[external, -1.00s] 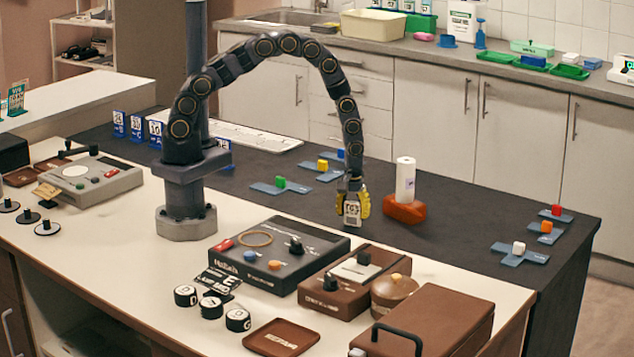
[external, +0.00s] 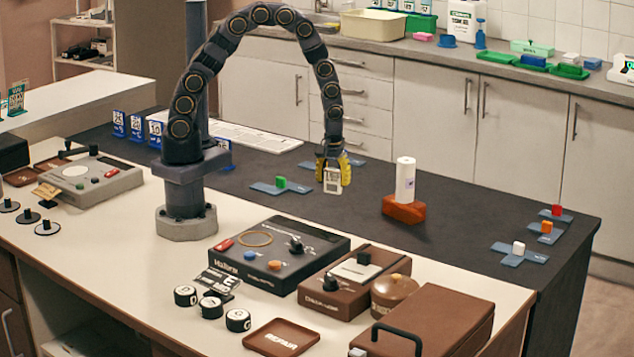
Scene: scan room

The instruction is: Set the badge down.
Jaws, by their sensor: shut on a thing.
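My gripper (external: 333,178), with yellow fingers, is shut on a white badge (external: 332,187) with a dark print. The badge hangs upright below the fingertips, over the dark mat (external: 400,262). Whether its lower edge touches the mat I cannot tell. The gripper is to the left of the white cylinder and to the right of the green block.
A white cylinder (external: 405,181) stands in an orange-brown base (external: 404,210). A green block (external: 280,183) sits on a blue plate (external: 267,188). A dark control box (external: 262,267) stands in front. The mat's right middle is clear.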

